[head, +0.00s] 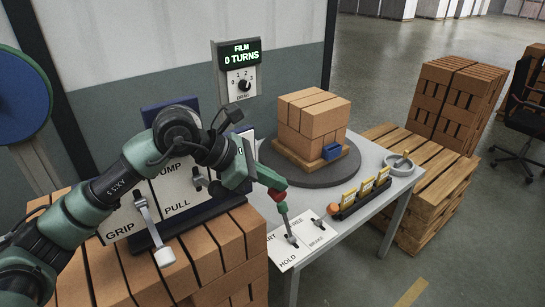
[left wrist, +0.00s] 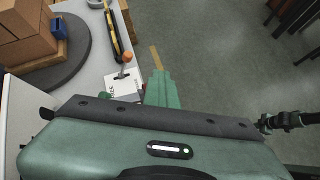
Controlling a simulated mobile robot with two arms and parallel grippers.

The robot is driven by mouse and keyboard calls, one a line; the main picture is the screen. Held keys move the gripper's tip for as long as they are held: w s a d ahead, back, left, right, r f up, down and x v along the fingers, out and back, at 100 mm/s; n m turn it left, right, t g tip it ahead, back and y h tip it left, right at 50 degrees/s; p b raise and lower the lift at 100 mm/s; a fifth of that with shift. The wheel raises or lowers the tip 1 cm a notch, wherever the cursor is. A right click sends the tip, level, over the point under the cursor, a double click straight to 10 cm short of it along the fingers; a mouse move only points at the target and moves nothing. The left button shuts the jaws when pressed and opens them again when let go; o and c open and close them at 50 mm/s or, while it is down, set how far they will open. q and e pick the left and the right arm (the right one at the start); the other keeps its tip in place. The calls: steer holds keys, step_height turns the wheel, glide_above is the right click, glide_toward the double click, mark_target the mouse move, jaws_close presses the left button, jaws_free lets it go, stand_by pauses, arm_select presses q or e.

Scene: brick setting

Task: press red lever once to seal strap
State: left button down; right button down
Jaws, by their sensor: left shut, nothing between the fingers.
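A larger panel with GRIP and PULL levers (head: 150,222) stands left, partly behind my arm. A display (head: 240,52) reads FILM 0 TURNS. A dark rack (head: 352,208) with yellow pieces and a round dish (head: 399,167) sit right on the table. Brick piles and open floor lie beyond.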

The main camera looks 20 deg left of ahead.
arm_select(q)
steer(key=shift+s+d+f+b, duration=0.15)
steer(key=shift+f+b, duration=0.2)
steer(key=shift+f, duration=0.1)
steer(key=shift+s+d+f+b, duration=0.15)
steer(key=shift+f+b, duration=0.15)
steer(key=shift+f, duration=0.15)
stand_by(0.5)
stand_by(0.5)
steer(key=w+a+r+p, duration=0.3)
steer(key=r+p, duration=0.3)
steer(key=r, duration=0.4)
steer(key=shift+w+a+r, duration=0.15)
steer(key=shift+a, duration=0.35)
stand_by(0.5)
steer(key=shift+r, duration=0.1)
steer(key=r+p, duration=0.1)
steer(key=w+a+r+p, duration=0.1)
steer(key=r, duration=0.1)
steer(key=r+p, duration=0.1)
steer(key=shift+w+a+r, duration=0.15)
steer(key=shift+a, duration=0.25)
stand_by(0.9)
